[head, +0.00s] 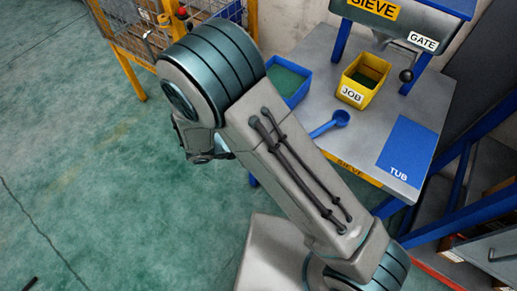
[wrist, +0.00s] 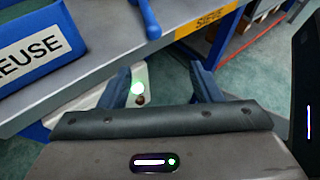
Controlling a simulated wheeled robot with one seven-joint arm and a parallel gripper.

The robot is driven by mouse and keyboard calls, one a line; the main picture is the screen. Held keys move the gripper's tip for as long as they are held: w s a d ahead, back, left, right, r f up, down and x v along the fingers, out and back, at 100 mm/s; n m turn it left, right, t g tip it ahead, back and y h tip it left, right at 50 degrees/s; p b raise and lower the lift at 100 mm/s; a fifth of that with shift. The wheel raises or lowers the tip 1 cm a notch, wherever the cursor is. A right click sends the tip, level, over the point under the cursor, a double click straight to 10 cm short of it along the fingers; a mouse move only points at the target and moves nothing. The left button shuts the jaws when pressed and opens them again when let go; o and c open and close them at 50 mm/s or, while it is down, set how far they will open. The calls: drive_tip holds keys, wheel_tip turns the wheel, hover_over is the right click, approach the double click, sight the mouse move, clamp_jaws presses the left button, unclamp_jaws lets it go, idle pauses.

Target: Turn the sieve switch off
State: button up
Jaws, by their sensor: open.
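The sieve bench (head: 385,75) carries the SIEVE sign (head: 375,8) above its grey top. The lamp and knob show between the fingers, close to the left one. In the head view my arm hides the fingers and the panel.
The bench holds a blue REUSE bin (wrist: 35,45), a yellow JOB bin (head: 352,94), a blue scoop (head: 330,122) and a blue TUB patch (head: 408,148). A GATE knob (head: 406,75) hangs above. A yellow-framed cage (head: 128,55) stands left; the green floor between is clear.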

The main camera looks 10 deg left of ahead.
drive_tip(key=s+a+f+n+t+y+b, duration=0.1)
drive_tip(key=s+a+f+n+t+y, duration=0.15)
drive_tip(key=a+f+n+t, duration=0.35)
drive_tip(key=s+a+f+n+t+y+b, duration=0.25)
drive_tip(key=a+f+n+t, duration=0.2)
drive_tip(key=f+n, duration=0.3)
drive_tip(key=x, duration=1.2)
drive_tip(key=shift+w+d+f+m+p, duration=0.2)
drive_tip(key=shift+w+f+m+p, duration=0.15)
drive_tip(key=shift+f+p, duration=0.1)
drive_tip(key=shift+g, duration=0.25)
drive_tip(key=c, duration=1)
